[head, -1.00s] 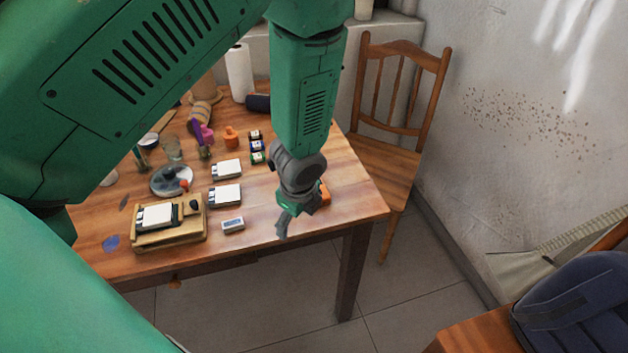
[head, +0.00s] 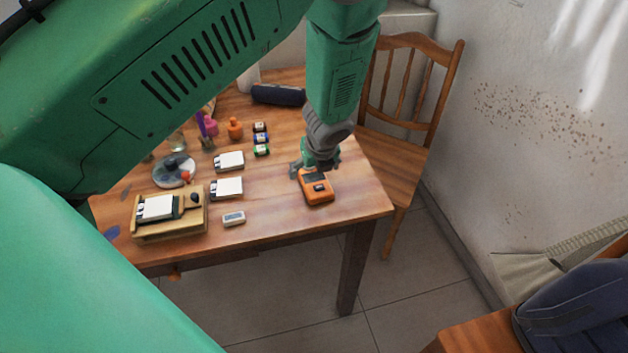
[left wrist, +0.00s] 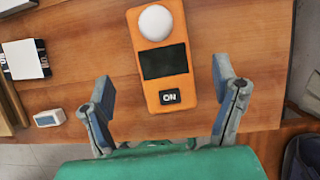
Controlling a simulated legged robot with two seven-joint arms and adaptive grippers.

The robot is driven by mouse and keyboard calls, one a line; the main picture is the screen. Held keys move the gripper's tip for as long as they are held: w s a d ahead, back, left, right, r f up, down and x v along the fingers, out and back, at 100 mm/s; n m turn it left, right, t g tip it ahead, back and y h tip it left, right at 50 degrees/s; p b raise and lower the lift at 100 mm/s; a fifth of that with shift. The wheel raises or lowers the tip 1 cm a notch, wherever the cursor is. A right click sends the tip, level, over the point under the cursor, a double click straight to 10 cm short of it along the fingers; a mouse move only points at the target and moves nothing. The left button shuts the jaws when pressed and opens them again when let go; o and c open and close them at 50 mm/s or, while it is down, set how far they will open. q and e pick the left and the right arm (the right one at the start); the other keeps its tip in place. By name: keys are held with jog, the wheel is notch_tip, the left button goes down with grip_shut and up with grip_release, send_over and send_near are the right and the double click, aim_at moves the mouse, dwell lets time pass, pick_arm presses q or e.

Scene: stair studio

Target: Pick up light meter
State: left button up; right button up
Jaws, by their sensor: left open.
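The light meter (head: 319,190) is an orange box with a dark screen. It lies on the right part of the wooden table, near the front edge. In the left wrist view the light meter (left wrist: 163,88) shows a white dome, a dark display and an "ON" label. My left gripper (head: 315,170) is at the far end of the meter in the head view. In the left wrist view its open fingers (left wrist: 163,90) stand either side of the meter's lower half, with nothing between them in contact. My right gripper is not in view.
A small white eraser-like block (head: 234,218), white-topped boxes (head: 227,187) and a wooden tray (head: 168,232) lie left of the meter. A dark cylinder (head: 278,94) lies behind. A wooden chair (head: 400,150) stands at the table's right. The table around the meter is clear.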

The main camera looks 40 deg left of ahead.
aim_at(314, 177)
pick_arm(q)
jog(key=x, duration=0.5)
jog(key=shift+w+d, duration=0.15)
jog(key=shift+d, duration=0.1)
jog(key=c, duration=1.5)
jog(key=shift+o, duration=0.2)
